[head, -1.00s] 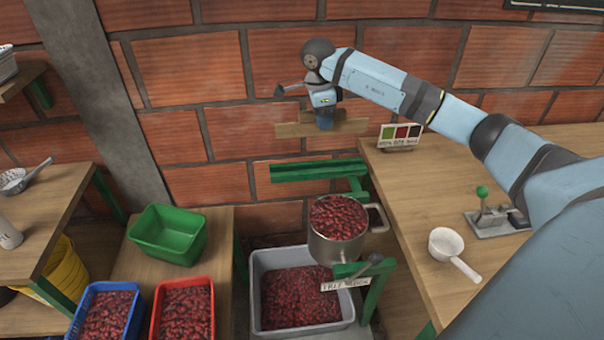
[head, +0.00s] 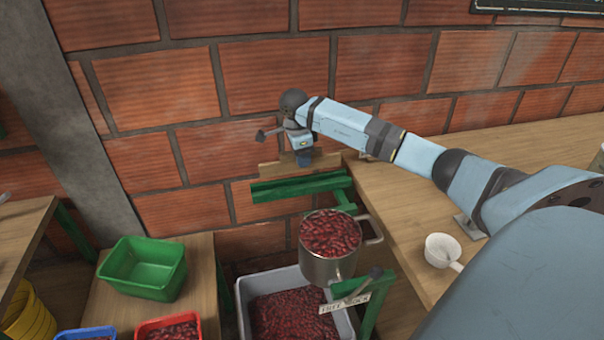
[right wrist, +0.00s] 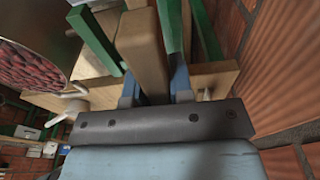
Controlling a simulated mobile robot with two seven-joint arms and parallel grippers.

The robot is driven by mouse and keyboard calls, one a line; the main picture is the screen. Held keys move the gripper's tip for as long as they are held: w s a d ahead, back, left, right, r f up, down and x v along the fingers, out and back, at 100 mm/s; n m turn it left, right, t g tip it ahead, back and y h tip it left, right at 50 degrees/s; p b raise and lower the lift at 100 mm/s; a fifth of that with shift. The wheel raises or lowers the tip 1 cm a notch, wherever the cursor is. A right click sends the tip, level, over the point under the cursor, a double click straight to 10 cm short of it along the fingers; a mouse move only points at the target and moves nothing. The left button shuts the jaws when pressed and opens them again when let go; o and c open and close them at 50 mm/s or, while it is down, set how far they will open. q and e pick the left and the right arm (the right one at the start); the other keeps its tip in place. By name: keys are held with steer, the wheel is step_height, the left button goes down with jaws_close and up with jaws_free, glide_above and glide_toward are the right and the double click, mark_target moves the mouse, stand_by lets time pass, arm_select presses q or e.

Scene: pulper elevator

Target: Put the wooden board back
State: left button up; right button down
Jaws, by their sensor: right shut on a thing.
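My right gripper (head: 304,161) is shut on the wooden board (head: 271,171) and holds it near the brick wall. In the head view the board sits just behind the upper green bar (head: 300,187) of a stand, partly hidden by it and by my gripper. I cannot tell whether they touch. In the right wrist view, wood (right wrist: 147,55) runs between and past my blue fingertips (right wrist: 155,88). My left gripper is not in view.
A metal pot of red cherries (head: 330,262) stands on the stand, above a grey crate (head: 243,318) of cherries. A wooden bench with a white scoop (head: 442,249) is at right. An empty green crate (head: 143,283) stands at left.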

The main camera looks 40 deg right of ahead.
mark_target(302, 171)
step_height(302, 171, down, 2)
steer(key=shift+f, duration=0.1)
step_height(302, 171, down, 3)
steer(key=shift+f, duration=0.15)
steer(key=shift+f, duration=0.15)
steer(key=c, duration=1)
jaws_free()
